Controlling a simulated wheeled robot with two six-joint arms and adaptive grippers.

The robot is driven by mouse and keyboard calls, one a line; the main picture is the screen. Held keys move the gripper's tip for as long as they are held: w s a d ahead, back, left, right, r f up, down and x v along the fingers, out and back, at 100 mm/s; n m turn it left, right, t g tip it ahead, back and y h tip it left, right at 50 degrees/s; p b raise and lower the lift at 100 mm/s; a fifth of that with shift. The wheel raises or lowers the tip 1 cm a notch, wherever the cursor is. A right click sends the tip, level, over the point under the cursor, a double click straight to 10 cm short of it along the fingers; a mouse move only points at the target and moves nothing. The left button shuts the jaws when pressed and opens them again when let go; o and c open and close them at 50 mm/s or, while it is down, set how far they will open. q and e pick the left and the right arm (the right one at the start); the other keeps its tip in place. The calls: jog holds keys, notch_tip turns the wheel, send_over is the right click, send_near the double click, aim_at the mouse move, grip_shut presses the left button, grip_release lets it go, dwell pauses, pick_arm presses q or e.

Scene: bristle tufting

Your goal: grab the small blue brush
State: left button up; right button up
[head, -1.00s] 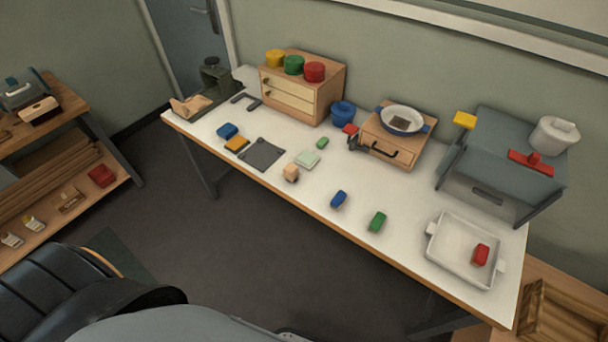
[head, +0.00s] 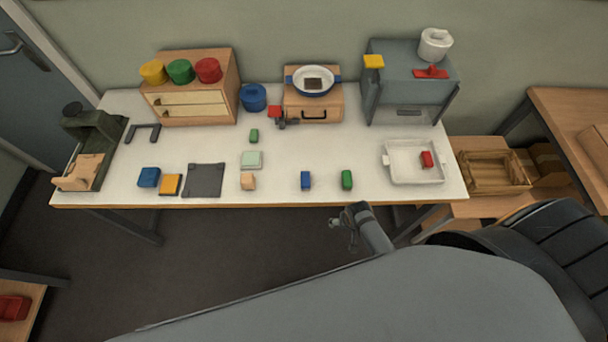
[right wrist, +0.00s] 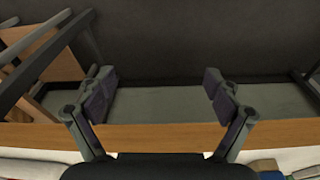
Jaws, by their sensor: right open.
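A small blue piece (head: 305,180), which fits the small blue brush, lies on the white table near its front edge. Its bristles are too small to make out. A larger blue block (head: 149,177) lies further left. My right gripper (head: 346,217) is just off the table's front edge, apart from the small blue piece and to its right. In the right wrist view its fingers (right wrist: 158,100) are spread and empty, with the wooden table edge behind them. A blue thing shows partly at that view's bottom right corner (right wrist: 264,165). My left gripper is not in view.
The table's middle is mostly clear.

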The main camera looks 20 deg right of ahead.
jog(key=w+a+r+m+p, duration=0.25)
jog(key=w+r+m, duration=0.35)
jog(key=r, duration=0.6)
pick_arm(q)
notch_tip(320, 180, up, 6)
jog(key=p, duration=0.2)
pick_arm(e)
notch_tip(320, 180, up, 7)
jog(key=m+g, duration=0.2)
jog(key=m, duration=0.9)
send_over(306, 179)
jog(key=shift+y, duration=0.4)
notch_tip(306, 179, down, 5)
jog(key=b, duration=0.4)
jog(key=shift+a+f, duration=0.1)
jog(key=shift+a, duration=0.05)
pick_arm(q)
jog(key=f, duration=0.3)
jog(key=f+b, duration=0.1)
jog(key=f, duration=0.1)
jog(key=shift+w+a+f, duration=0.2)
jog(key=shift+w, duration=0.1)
pick_arm(e)
jog(key=shift+w+f, duration=0.15)
jog(key=shift+f, duration=0.1)
